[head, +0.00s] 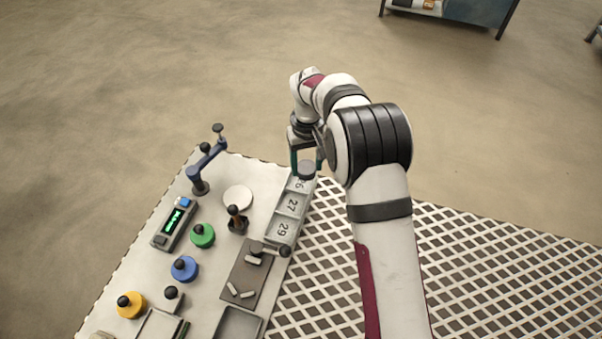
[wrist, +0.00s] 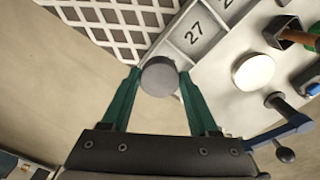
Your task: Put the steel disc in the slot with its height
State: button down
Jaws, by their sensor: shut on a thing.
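My gripper (head: 306,163) is shut on the grey steel disc (wrist: 160,77), held between its two green fingers (wrist: 122,101). In the head view the disc (head: 307,169) is over the far end of the slot row, by the number 26. The grey slot row (head: 273,239) has compartments marked 26, 27 and 29 in the head view. I cannot tell whether the disc touches the row.
A measuring device with a green display (head: 174,223) stands on the white table; its reading is too small to make out. A white round plate (head: 238,197), a blue crank (head: 205,170) and coloured knobs (head: 203,236) stand left of the row. A white grating (head: 330,270) lies right.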

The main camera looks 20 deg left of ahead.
aim_at(301, 175)
jog(key=f, duration=0.1)
jog(key=a+f, duration=0.1)
jog(key=f, duration=0.2)
jog(key=shift+a+f, duration=0.25)
jog(key=shift+f, duration=0.2)
